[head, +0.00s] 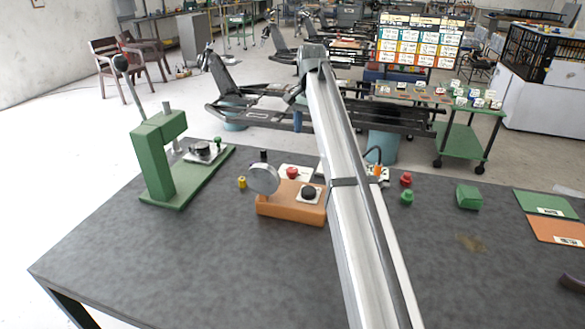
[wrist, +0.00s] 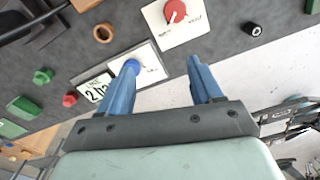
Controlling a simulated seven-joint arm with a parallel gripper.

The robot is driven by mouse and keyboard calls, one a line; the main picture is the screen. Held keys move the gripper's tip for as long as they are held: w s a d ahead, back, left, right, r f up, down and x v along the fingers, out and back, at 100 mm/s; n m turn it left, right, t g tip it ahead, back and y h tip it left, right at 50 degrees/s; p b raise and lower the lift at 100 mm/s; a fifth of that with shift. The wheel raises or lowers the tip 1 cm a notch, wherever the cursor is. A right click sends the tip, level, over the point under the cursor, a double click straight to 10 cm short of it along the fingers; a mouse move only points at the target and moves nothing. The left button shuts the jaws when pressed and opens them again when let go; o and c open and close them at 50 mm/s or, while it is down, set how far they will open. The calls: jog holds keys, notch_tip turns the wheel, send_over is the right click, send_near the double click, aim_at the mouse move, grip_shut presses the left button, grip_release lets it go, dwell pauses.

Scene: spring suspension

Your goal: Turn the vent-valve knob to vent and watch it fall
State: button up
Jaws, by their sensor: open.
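A red knob (wrist: 175,12) with a white pointer line sits on a white plate (wrist: 184,36) at the top of the wrist view. The red knob also shows in the head view (head: 292,173), behind the orange block. A blue knob (wrist: 132,67) sits on a second white plate (wrist: 152,73) beside a number display (wrist: 95,88). Contact cannot be told. The head view does not show my fingers.
An orange block (head: 280,212) with a grey disc and black knob stands on the table, beside my arm. A green lever press (head: 160,165) stands at the left. Red and green pegs and a green block (head: 469,196) lie right. The front left tabletop is clear.

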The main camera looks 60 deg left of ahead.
send_over(292, 169)
notch_tip(292, 169, down, 14)
jog(key=shift+r, duration=0.25)
dwell(0.4)
jog(key=c, duration=1.1)
jog(key=shift+o, duration=0.2)
jog(key=shift+n, duration=0.3)
